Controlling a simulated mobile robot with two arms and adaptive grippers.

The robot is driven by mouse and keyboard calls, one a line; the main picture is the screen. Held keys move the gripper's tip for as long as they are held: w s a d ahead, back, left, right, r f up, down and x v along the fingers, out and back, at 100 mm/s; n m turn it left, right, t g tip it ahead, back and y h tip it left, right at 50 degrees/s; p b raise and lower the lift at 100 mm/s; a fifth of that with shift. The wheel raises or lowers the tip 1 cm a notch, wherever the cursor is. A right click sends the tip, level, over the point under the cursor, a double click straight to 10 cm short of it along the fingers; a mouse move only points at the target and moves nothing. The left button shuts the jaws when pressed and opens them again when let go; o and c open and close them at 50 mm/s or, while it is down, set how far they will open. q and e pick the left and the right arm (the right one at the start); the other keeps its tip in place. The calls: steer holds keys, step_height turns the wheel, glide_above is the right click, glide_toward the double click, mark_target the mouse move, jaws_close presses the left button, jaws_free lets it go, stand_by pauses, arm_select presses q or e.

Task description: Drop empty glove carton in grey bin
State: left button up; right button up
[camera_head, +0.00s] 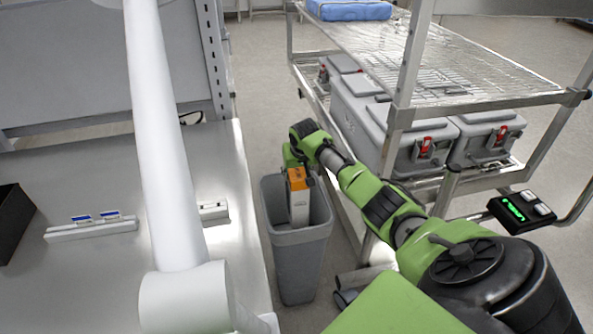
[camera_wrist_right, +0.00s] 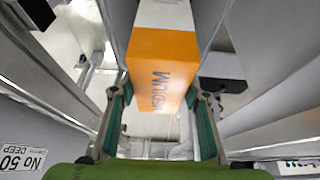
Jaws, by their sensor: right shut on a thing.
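The glove carton (camera_head: 299,196) is white with an orange end. In the head view it hangs upright over the mouth of the grey bin (camera_head: 302,268), its lower part inside the rim. My right gripper (camera_head: 297,168) is above the bin and holds the carton by its orange end. In the right wrist view the carton (camera_wrist_right: 162,62) sits between the two fingers of the right gripper (camera_wrist_right: 160,115), with dark lettering on its orange face. The inside of the bin is mostly hidden by the carton. My left gripper is not in view.
A steel table (camera_head: 100,275) stands left of the bin, with a white rail holding blue labels (camera_head: 92,226). A wire-shelf cart (camera_head: 440,75) with grey cases (camera_head: 385,125) stands to the right. A blue wrapped pack (camera_head: 348,9) lies on its top shelf. The bin stands in the narrow gap between.

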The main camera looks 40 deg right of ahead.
mark_target(300, 191)
step_height(300, 191, down, 15)
steer(key=b, duration=0.9)
steer(key=shift+r, duration=0.1)
steer(key=o, duration=1.3)
steer(key=shift+r, duration=0.1)
steer(key=v, duration=1.1)
steer(key=shift+s+a+r, duration=0.2)
steer(key=shift+r, duration=0.15)
